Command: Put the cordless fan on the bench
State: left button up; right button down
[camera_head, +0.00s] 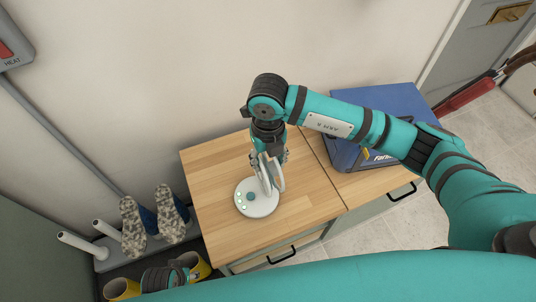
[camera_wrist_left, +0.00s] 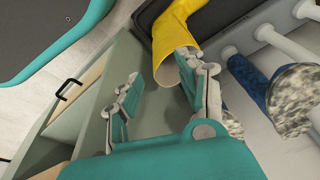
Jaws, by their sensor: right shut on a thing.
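The cordless fan (camera_head: 257,200) is white, with a round base with small buttons and a ring-shaped head. My right gripper (camera_head: 268,158) is shut on the fan's upper part from above and partly hides it. The fan is upright over the wooden top of the bench (camera_head: 215,170); I cannot tell whether its base touches the wood. My left gripper (camera_head: 185,272) is low at the left, beside the bench. In the left wrist view its fingers (camera_wrist_left: 163,92) are apart, with nothing held between them.
A blue case (camera_head: 385,103) sits on the right part of the bench top. Left of the bench, a rack (camera_head: 105,255) holds speckled-soled boots (camera_head: 133,228) on pegs, with yellow boots (camera_head: 122,289) below. A yellow boot (camera_wrist_left: 175,45) is close to my left fingers.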

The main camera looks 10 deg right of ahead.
jog(key=shift+r, duration=0.1)
pick_arm(q)
jog(key=shift+s, duration=0.3)
pick_arm(e)
jog(key=c, duration=0.7)
grip_release()
jog(key=shift+r, duration=0.35)
pick_arm(q)
jog(key=f, duration=0.1)
jog(key=s+f+p, duration=0.1)
jog(key=f, duration=0.1)
jog(key=s+f, duration=0.1)
jog(key=shift+a+f, duration=0.2)
jog(key=shift+f, duration=0.05)
pick_arm(e)
notch_tip(320, 180, up, 11)
jog(key=shift+r, duration=0.15)
